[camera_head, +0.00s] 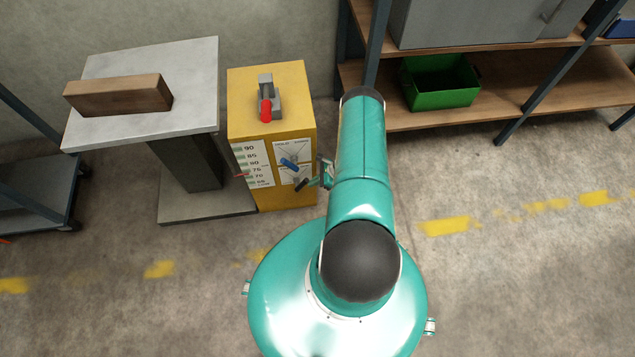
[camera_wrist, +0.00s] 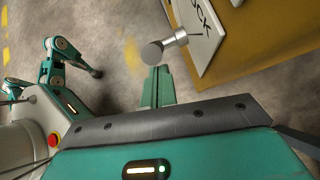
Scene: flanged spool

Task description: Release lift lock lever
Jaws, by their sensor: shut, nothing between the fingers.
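A yellow cabinet (camera_head: 268,85) stands left of my arm and carries a front lettered plate (camera_head: 292,152). On the plate are a blue handle (camera_head: 289,164) and, lower right, a short dark handle (camera_head: 301,184). In the wrist view a grey cylinder with a dark round end (camera_wrist: 152,53) sticks out beside the plate (camera_wrist: 205,30), where "OCK" can be read. I cannot tell for sure which handle is the lock lever. My gripper (camera_wrist: 158,72) is shut and empty, just below that cylinder in the wrist view; contact is unclear. In the head view my arm mostly hides it.
A red-knobbed lever (camera_head: 266,105) is on the cabinet top. Left of it, a grey platform on a column (camera_head: 195,100) carries a wooden block (camera_head: 120,96). A shelf with a green bin (camera_head: 440,90) is at right. The floor at lower right is clear.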

